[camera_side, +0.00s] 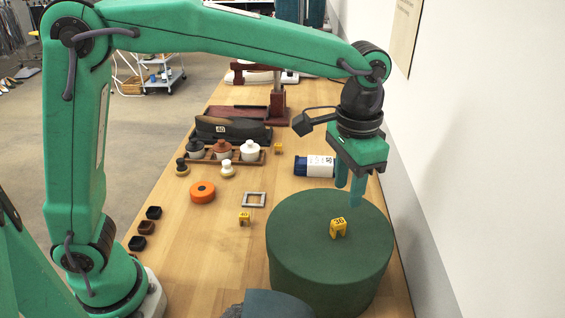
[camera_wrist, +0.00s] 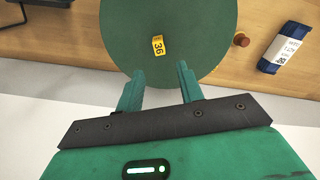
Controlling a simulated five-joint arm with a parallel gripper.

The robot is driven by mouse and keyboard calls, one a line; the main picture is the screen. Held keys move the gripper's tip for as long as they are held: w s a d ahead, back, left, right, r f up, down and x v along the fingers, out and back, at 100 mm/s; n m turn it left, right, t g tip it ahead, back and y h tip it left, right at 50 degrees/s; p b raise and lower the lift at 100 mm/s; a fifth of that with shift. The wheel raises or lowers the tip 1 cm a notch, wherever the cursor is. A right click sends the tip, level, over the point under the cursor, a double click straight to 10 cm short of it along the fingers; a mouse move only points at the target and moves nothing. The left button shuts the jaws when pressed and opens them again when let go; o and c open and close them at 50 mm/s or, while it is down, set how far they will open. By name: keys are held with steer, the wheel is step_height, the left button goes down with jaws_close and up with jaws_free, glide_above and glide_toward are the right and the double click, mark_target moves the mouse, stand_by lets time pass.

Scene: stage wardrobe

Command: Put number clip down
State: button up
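A yellow number clip (camera_side: 338,228) marked 36 stands on top of a round dark green block (camera_side: 330,272), near the middle of its top. The clip also shows in the wrist view (camera_wrist: 158,46), ahead of the gap between my fingers. My gripper (camera_side: 349,196) is open and empty above the far right part of the block, apart from the clip. In the wrist view my gripper's two fingers (camera_wrist: 159,76) stand apart with nothing between them.
Two more yellow clips lie on the table, one nearer (camera_side: 244,218) and one farther (camera_side: 278,148). A blue-and-white roll (camera_side: 314,166) lies behind the block. A wall runs along the right.

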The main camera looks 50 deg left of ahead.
steer(key=shift+r, duration=1.7)
steer(key=shift+a, duration=0.1)
steer(key=s+a+r+n+t, duration=0.1)
steer(key=s+a, duration=0.3)
steer(key=a, duration=0.3)
steer(key=s+a+r+n+t, duration=0.1)
steer(key=s+a+t, duration=0.15)
steer(key=a, duration=0.45)
steer(key=s+a+f+n+t, duration=0.2)
steer(key=s+a+f, duration=0.3)
steer(key=s+a, duration=0.3)
steer(key=shift+s+n, duration=0.3)
steer(key=shift+s, duration=0.65)
steer(key=shift+o, duration=1.2)
